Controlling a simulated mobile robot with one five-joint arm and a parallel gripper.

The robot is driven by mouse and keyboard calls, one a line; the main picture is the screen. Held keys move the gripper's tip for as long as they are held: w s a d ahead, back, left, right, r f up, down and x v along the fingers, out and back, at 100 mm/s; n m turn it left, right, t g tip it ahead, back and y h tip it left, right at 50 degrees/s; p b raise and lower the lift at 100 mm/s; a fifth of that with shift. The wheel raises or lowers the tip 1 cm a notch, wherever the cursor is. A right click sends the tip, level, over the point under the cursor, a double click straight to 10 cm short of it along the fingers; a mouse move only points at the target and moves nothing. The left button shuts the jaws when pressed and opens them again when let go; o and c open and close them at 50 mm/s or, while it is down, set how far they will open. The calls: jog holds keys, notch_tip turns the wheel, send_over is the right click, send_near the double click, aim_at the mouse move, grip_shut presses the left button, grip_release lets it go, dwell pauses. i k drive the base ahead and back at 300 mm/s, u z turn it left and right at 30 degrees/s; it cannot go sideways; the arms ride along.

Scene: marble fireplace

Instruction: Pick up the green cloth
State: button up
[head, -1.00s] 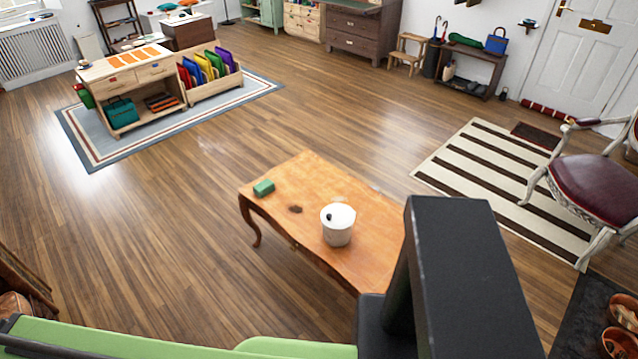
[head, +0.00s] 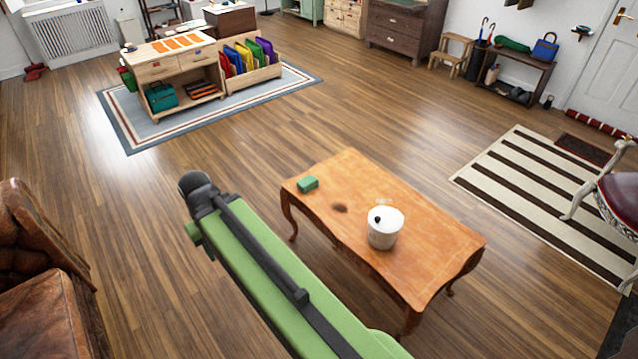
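The green cloth (head: 308,184) is a small, folded, block-like green piece. It lies near the far-left corner of the wooden coffee table (head: 440,245), in the head view. My green and black arm reaches up from the bottom edge, to the left of the table. Its black end joint is left of the cloth and apart from it in the picture. My gripper's fingers do not show.
A white bucket (head: 383,235) with a dark spot stands on the table, beside a dark patch. A brown leather armchair (head: 45,290) is at the lower left. Open wood floor (head: 200,165) lies behind the table. A striped rug (head: 540,190) is at the right.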

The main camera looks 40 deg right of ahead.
aim_at(305, 185)
jog(key=u, duration=0.05)
jog(key=i, duration=1.7)
jog(key=z, duration=0.05)
